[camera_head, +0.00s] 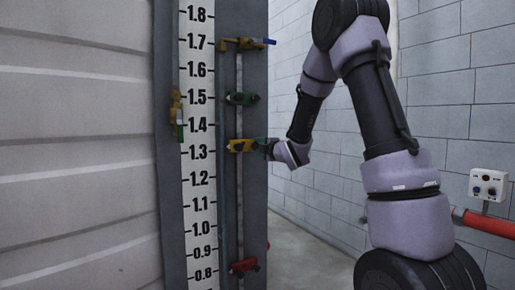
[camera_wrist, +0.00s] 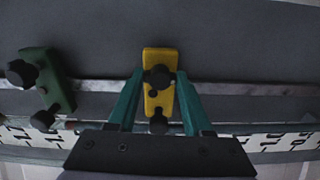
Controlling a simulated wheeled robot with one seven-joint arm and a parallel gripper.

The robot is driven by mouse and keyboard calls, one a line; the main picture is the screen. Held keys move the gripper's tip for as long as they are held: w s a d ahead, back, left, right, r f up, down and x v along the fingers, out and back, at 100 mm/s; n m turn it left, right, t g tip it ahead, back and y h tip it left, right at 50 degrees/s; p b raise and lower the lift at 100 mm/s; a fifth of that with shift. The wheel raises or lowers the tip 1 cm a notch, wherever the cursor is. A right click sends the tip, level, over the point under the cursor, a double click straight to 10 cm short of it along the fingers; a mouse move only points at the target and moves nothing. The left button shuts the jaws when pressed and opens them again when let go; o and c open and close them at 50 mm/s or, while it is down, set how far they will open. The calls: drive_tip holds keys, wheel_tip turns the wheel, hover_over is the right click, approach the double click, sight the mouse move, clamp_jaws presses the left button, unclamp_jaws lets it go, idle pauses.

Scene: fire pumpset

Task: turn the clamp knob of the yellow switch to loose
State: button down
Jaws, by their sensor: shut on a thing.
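The yellow switch (camera_head: 239,146) sits on the vertical rod beside the numbered scale, near the 1.3 mark. In the wrist view the yellow switch (camera_wrist: 160,56) is straight ahead, with its black clamp knob (camera_wrist: 158,77) facing me. My gripper (camera_wrist: 159,76) has its two teal fingers closed in on both sides of the black knob, and they hold it. In the head view my gripper (camera_head: 265,147) reaches the switch from the right. The exact contact of the fingertips is hard to see, and the knob's turn angle cannot be told.
A green switch (camera_head: 241,98) is just above on the same rod; it also shows in the wrist view (camera_wrist: 47,80). A red switch (camera_head: 243,266) is lower down. A yellow bracket with a blue handle (camera_head: 246,43) is at the top. A red pipe (camera_head: 488,224) is at right.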

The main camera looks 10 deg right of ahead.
drive_tip(key=shift+n, duration=0.5)
drive_tip(key=shift+c, duration=1.6)
unclamp_jaws()
drive_tip(key=shift+s, duration=0.1)
drive_tip(key=v, duration=1)
drive_tip(key=shift+s, duration=0.3)
drive_tip(key=shift+d+r, duration=0.1)
drive_tip(key=shift+d, duration=0.1)
